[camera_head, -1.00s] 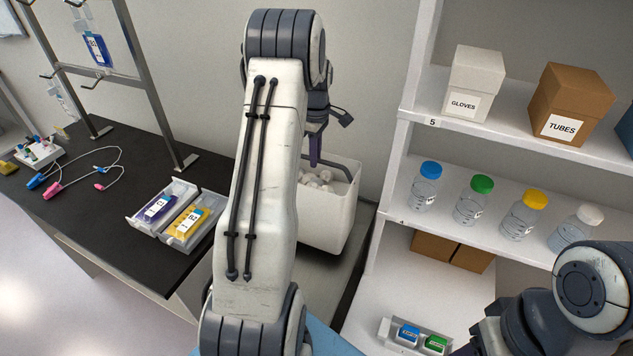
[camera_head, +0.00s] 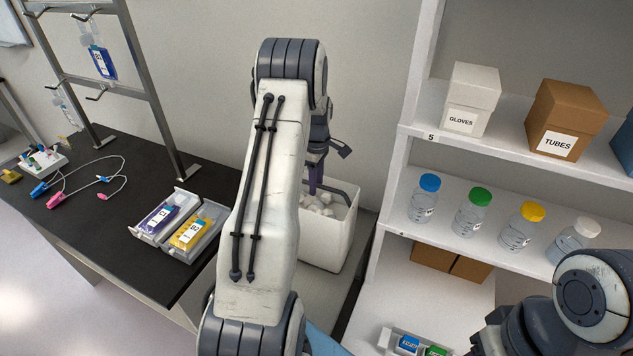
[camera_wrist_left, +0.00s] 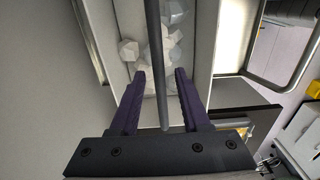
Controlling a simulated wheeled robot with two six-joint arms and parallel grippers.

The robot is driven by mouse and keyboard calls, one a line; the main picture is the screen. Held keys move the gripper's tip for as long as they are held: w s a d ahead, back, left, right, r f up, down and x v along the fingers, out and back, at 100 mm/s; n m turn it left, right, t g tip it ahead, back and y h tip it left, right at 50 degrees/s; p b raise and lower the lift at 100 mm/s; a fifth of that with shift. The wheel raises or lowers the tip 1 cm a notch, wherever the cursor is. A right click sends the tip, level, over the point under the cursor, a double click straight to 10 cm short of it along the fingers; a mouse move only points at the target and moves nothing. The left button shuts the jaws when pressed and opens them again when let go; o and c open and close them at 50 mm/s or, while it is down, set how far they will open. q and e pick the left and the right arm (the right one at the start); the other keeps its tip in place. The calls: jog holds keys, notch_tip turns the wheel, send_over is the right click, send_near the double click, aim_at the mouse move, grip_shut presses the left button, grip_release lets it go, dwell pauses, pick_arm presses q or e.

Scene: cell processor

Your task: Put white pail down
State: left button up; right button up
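The white pail (camera_head: 328,240) stands upright behind my left arm, low between the black bench and the shelf unit, over a grey surface. It holds several white chunks (camera_wrist_left: 130,50). My arm hides its left side. Purple fingers of my left gripper (camera_head: 315,178) point down at the pail's top. In the left wrist view the fingers (camera_wrist_left: 160,80) are apart, with a grey bar (camera_wrist_left: 156,50), apparently the pail's handle, between them and gaps on both sides. My right arm shows at the lower right; its gripper is out of view.
The black bench (camera_head: 110,210) carries a tray with purple and yellow packs (camera_head: 180,228). The white shelf unit (camera_head: 400,190) on the right holds boxes and bottles with coloured caps (camera_head: 472,212). A metal rack (camera_head: 150,90) stands at the back left.

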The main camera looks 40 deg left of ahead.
pick_arm(q)
jog(key=shift+r, duration=0.6)
notch_tip(320, 180, up, 11)
jog(key=b, duration=0.4)
jog(key=shift+w, duration=0.1)
